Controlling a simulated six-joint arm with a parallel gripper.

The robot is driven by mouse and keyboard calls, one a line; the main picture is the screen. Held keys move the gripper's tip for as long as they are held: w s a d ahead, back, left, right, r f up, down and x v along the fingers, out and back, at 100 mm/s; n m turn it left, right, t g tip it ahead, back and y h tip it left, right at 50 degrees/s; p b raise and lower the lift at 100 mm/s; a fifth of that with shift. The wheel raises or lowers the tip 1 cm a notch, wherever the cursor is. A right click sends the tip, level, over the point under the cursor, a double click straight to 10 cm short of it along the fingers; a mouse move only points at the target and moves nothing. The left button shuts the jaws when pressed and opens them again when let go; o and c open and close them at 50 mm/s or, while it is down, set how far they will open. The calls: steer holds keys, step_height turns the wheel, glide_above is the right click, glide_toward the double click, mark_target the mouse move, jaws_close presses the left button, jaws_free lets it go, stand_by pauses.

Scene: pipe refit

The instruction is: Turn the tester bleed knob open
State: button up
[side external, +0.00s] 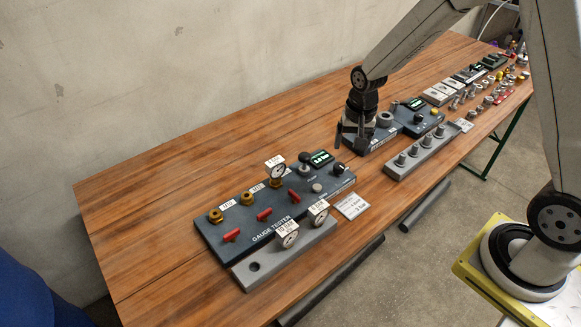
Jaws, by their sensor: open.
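The gauge tester (217,235) is a dark blue-grey panel at the front left of the table. It carries brass ports, red levers, a small lit display (320,157) and a black round knob (338,169) at its right end. A dark knob-like part (305,158) stands left of the display. The labels are too small to tell which one is the bleed knob. My gripper (352,146) is open, pointing down, to the right of and behind the tester's right end, apart from both knobs. It partly hides the dark station beside it.
A grey block with gauges (255,268) lies in front of the tester, and a white card (352,206) to its right. A dark station (409,121) and a grey block with pegs (425,150) stand near my gripper. Small parts crowd the far right end. Table left of the tester is clear.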

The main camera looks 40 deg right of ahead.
mark_target(339, 166)
steer(key=w+d+f+m, duration=0.1)
steer(key=f, duration=0.1)
steer(key=w+d+f+m, duration=0.1)
steer(key=w+m, duration=0.1)
steer(key=w+d+f+m+g, duration=0.1)
steer(key=w+f, duration=0.1)
steer(key=shift+w+d+f+m, duration=0.15)
steer(key=shift+w+f+m, duration=0.1)
steer(key=shift+f+m, duration=0.05)
steer(key=shift+f, duration=0.1)
steer(key=shift+f, duration=3.8)
jaws_close()
